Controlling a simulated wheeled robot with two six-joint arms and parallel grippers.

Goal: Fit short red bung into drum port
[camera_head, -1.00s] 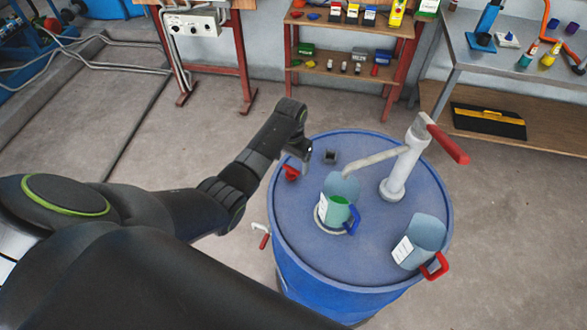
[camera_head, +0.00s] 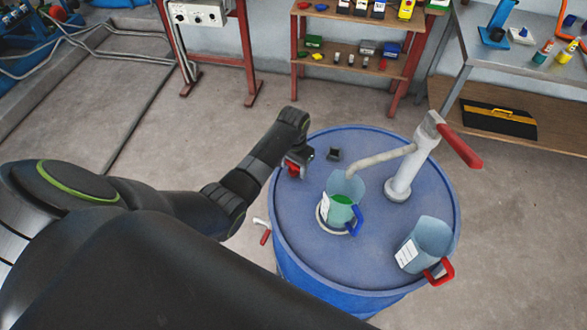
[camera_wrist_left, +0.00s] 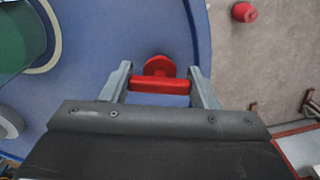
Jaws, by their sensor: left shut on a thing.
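The short red bung (camera_head: 293,170) is at the left part of the blue drum's top (camera_head: 300,220). My left gripper (camera_head: 299,161) is over it, pointing down. In the left wrist view the red bung (camera_wrist_left: 160,85) sits between the two grey fingers, which are shut on its crossbar; a round red part shows beyond the bar. I cannot tell whether the bung touches the drum top. A small dark square fitting (camera_head: 334,154) is on the drum top, right of the gripper; I cannot tell if it is the port. My right gripper is out of view.
A jug with green contents and a blue handle (camera_head: 340,205) stands on the drum under the spout of a red-handled pump (camera_head: 407,165). A tap (camera_head: 264,230) juts out at the drum's left side.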

